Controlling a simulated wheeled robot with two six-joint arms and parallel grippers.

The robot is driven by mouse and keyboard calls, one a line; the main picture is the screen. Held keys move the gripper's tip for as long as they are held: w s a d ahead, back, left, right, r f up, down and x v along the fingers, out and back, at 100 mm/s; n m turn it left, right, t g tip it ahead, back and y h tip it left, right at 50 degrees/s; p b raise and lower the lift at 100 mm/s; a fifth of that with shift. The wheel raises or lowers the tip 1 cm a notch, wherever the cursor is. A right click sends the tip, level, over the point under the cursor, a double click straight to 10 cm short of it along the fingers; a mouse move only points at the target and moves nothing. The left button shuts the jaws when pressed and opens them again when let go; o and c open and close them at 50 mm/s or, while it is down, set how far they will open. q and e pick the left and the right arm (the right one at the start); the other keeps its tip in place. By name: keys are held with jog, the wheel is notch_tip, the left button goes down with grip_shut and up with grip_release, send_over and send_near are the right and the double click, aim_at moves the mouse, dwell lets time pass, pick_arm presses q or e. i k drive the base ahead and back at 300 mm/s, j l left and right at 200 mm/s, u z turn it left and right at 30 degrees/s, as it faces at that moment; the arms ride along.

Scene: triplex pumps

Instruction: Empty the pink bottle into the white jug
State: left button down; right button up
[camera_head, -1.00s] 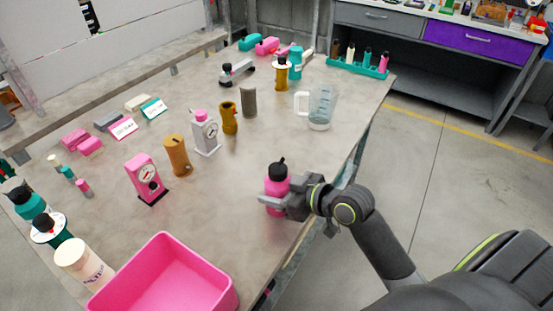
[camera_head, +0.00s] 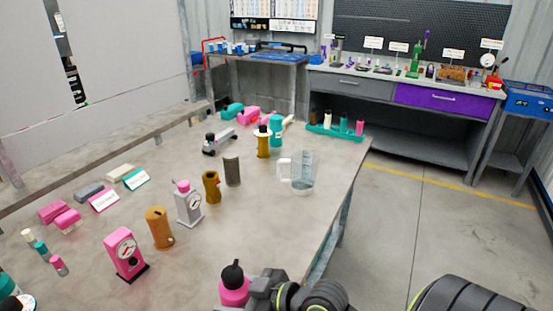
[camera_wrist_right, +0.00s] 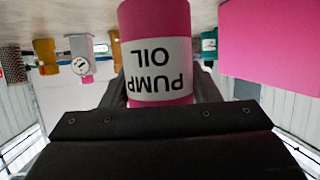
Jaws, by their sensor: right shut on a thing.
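The pink bottle (camera_head: 234,288) with a black cap stands near the table's front right edge, at the bottom of the head view. My right gripper (camera_head: 256,296) is shut on it. In the right wrist view the bottle (camera_wrist_right: 157,25) fills the middle, its white label reading PUMP OIL upside down, between the fingers of my right gripper (camera_wrist_right: 165,88). The white jug (camera_head: 303,172) is clear-walled with a white handle on its left. It stands upright on the table near the right edge, farther back than the bottle and apart from it. My left gripper is not in view.
A grey cylinder (camera_head: 232,170), brown-gold cylinder (camera_head: 211,187), white gauge unit (camera_head: 188,204), ochre cylinder (camera_head: 159,228) and pink gauge unit (camera_head: 125,254) stand left of the jug. A teal rack (camera_head: 335,132) sits at the back. Table between bottle and jug is clear.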

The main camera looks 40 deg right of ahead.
aim_at(296, 174)
jog(key=l+u, duration=0.35)
jog(key=k+l+u, duration=0.1)
jog(key=l+u, duration=0.2)
jog(key=l, duration=0.25)
jog(key=k+l+u, duration=0.15)
jog(key=l+u, duration=0.2)
jog(key=k+l, duration=0.15)
jog(key=l, duration=0.2)
jog(key=k+l, duration=0.1)
jog(key=l, duration=0.3)
jog(key=k+l+u, duration=0.1)
jog(key=l, duration=0.25)
jog(key=k+l, duration=0.15)
jog(key=l, duration=0.25)
jog(key=k+l, duration=0.15)
jog(key=l, duration=0.2)
